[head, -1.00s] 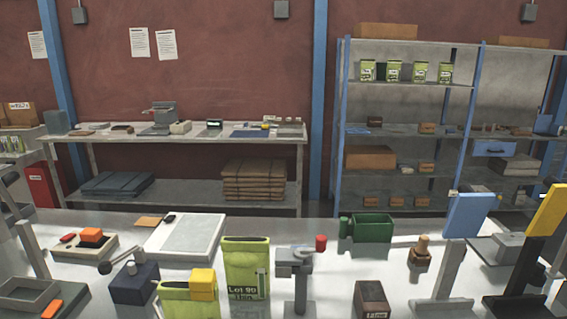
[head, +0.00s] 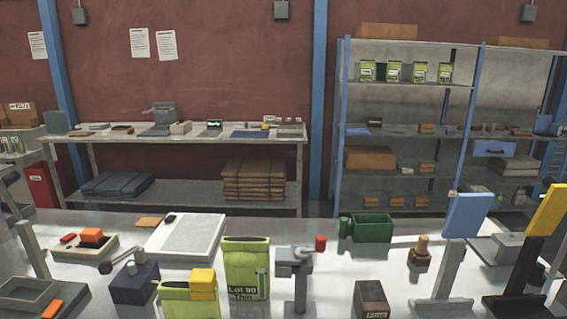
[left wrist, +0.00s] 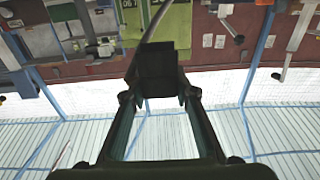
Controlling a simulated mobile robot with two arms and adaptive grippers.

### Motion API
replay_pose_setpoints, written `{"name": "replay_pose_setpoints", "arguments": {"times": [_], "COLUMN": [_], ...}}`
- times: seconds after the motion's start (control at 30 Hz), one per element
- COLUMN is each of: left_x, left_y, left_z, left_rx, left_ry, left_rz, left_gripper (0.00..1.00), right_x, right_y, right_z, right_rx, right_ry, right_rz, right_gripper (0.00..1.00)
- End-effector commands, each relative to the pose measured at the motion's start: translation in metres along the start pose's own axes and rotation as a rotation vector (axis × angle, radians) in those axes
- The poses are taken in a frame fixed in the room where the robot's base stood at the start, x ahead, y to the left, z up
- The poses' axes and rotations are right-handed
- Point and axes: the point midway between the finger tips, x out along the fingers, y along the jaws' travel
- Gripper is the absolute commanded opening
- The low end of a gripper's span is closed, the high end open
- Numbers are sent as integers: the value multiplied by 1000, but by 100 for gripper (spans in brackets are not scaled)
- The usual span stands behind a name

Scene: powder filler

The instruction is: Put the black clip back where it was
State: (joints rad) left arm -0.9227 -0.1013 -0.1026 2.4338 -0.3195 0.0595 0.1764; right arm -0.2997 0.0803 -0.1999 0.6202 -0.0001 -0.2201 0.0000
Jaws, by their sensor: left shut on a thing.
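My left gripper (left wrist: 158,92) fills the middle of the left wrist view, which looks upside down. Its two fingers are closed on a dark block-like thing (left wrist: 158,66), which seems to be the black clip; its outline merges with the fingertips. A green bag (left wrist: 168,22) shows just beyond it. In the head view neither gripper shows. There, an open green bag (head: 246,262) stands at the front middle, and a second green bag (head: 188,299) with a yellow block (head: 203,284) stands to its left. A small black piece (head: 170,218) lies on a pale board.
The bench also holds a grey post with a red knob (head: 320,243), a dark green bin (head: 372,228), a dark blue box (head: 135,283) and a brown labelled block (head: 372,300). Blue (head: 468,215) and yellow (head: 547,213) panels stand at the right.

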Motion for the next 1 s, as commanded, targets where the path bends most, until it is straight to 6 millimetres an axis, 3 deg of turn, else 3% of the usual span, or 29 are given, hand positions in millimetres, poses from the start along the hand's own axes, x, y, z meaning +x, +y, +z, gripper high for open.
{"name": "replay_pose_setpoints", "arguments": {"times": [0.37,0.47,0.57,0.77,1.0], "left_x": [0,4,13,41,71], "left_y": [0,3,10,24,14], "left_z": [-1,-9,-28,-88,-162], "left_rx": [0,2,3,9,11], "left_ry": [1,4,7,9,7], "left_rz": [1,15,48,118,98], "left_gripper": [6,6,6,6,6], "right_x": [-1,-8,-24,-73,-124], "right_y": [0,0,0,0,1], "right_z": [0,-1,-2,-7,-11], "right_rx": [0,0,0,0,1], "right_ry": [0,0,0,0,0], "right_rz": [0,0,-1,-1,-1], "right_gripper": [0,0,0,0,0]}}
